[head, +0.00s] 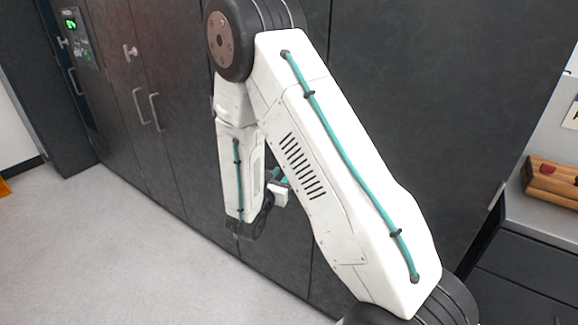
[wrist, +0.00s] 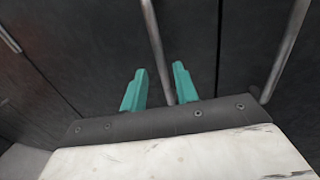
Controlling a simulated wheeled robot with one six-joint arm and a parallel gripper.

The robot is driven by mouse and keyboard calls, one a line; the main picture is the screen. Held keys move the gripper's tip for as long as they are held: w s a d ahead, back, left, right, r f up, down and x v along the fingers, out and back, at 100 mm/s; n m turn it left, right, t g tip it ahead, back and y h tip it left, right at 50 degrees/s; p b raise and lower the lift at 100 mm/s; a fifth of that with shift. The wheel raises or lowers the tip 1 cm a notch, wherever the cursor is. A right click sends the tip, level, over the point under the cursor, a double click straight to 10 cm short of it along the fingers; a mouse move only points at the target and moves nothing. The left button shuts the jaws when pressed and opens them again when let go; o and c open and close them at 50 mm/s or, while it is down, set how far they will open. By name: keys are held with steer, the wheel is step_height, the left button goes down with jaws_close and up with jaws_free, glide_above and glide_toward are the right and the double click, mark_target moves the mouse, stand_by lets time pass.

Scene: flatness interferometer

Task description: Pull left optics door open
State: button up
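My gripper (wrist: 159,69) shows two teal fingers, spread apart, in front of dark cabinet doors in the wrist view. A grey vertical bar handle (wrist: 155,45) on the left door (wrist: 190,35) runs down between the fingers in the picture. I cannot tell whether the bar is in depth between them; neither finger is seen closed on it. A second bar handle (wrist: 288,48) is to the right, across a door seam. The doors look shut. In the head view my arm hides these handles, and only a bit of my gripper (head: 275,175) shows.
Another pair of handles (head: 147,108) is on the cabinet doors further left, near a panel with a green display (head: 71,23). A grey counter (head: 540,218) with a wooden block (head: 553,182) stands at the right. The floor (head: 130,250) at front left is clear.

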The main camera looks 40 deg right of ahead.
steer(key=x, duration=0.6)
steer(key=shift+s, duration=0.1)
jaws_close()
